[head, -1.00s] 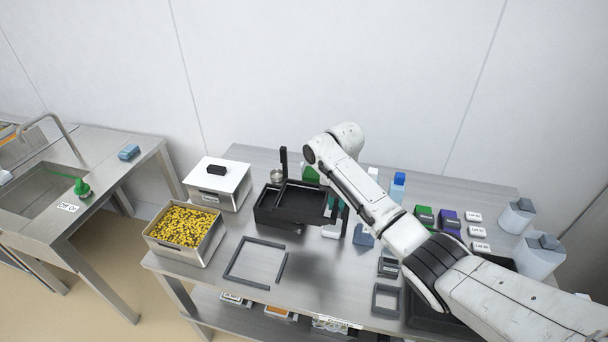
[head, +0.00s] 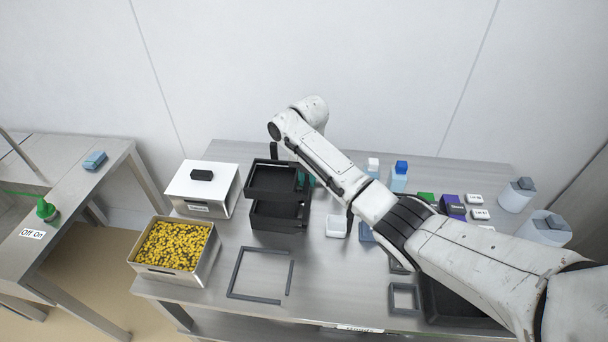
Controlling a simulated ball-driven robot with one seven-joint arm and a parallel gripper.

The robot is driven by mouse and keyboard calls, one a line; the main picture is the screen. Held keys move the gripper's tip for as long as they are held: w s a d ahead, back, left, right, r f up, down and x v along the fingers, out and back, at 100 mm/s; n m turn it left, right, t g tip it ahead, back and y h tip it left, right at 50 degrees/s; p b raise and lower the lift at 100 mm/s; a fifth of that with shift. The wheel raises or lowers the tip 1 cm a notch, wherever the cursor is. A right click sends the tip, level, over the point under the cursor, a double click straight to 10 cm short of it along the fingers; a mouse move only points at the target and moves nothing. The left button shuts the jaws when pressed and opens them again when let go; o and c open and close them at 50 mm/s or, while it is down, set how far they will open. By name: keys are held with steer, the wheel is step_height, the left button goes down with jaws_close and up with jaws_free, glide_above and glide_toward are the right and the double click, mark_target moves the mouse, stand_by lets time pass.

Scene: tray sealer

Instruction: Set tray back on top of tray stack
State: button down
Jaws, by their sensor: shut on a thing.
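A black shallow tray (head: 268,180) is held raised, a little above and behind a black open-topped unit (head: 277,216) with an upright black post at its back. My gripper (head: 303,178) is mostly hidden behind my arm. Only a bit of teal shows at the tray's right edge, where it is shut on the tray. A dark, tray-like thing (head: 452,302) lies at the table's front right, partly covered by my arm. I cannot tell how many trays are in it.
A bin of yellow pieces (head: 155,273) and a white-lidded box (head: 181,182) stand on the left. Dark square frames (head: 236,292) lie at the front. A small white container (head: 336,227), bottles and labelled blocks stand on the right.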

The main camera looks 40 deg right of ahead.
steer(key=shift+w+f+b, duration=0.15)
steer(key=shift+f+b, duration=0.35)
steer(key=shift+f, duration=0.25)
steer(key=shift+f+b, duration=2.3)
steer(key=shift+f, duration=0.55)
steer(key=shift+r+p, duration=0.1)
steer(key=shift+p, duration=0.25)
steer(key=c, duration=1)
jaws_free()
steer(key=c, duration=0.3)
